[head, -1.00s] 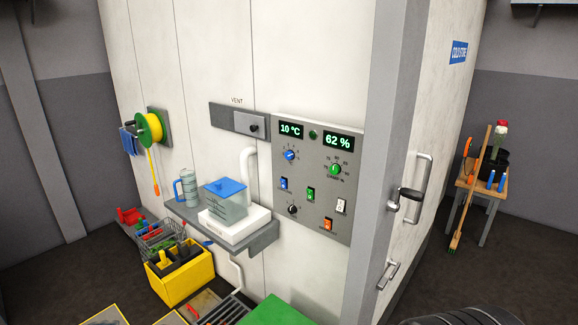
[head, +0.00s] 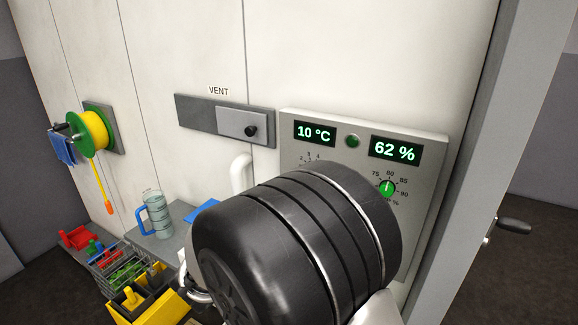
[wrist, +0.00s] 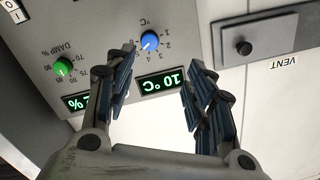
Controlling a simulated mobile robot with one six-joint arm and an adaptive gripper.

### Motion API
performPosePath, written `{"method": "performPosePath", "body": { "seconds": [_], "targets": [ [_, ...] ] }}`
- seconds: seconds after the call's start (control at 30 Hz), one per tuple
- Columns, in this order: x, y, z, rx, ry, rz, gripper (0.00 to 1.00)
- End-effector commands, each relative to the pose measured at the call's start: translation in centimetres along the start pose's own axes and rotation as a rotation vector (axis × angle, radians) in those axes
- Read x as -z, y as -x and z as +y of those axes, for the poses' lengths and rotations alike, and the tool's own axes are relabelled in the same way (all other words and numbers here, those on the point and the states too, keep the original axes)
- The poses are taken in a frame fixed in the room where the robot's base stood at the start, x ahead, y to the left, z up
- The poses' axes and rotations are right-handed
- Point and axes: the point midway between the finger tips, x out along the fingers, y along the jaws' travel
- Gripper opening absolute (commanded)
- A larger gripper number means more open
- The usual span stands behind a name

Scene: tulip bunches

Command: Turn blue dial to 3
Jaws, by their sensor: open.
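The blue dial (wrist: 149,41) shows in the wrist view, on a grey control panel (wrist: 100,22) that appears upside down there. Numbers sit around the dial under a °C mark. A pale pointer mark shows on it, but I cannot tell which number it points to. My gripper (wrist: 158,72) is open and empty. Its left finger in the picture lies beside the dial, seemingly in front of the panel; its right finger is over the area near the vent. In the head view my arm hides the dial, with only part of its number scale (head: 309,158) showing above.
The panel carries a 10 °C display (head: 315,132), a 62 % display (head: 395,150) and a green dial (head: 387,188). A vent slider (head: 242,124) is left of the panel. A shelf (head: 166,246) with a blue-handled jug (head: 157,212) stands lower left.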

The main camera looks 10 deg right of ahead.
Motion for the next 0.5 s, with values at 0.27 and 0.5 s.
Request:
{"method": "performPosePath", "body": {
  "seconds": [0.27,0.5],
  "targets": [
    [-0.1,-0.9,1.0,-0.045,0.017,0.068,0.49],
    [0.1,-5.8,1.4,-0.046,0.017,0.067,0.49]
  ]
}}
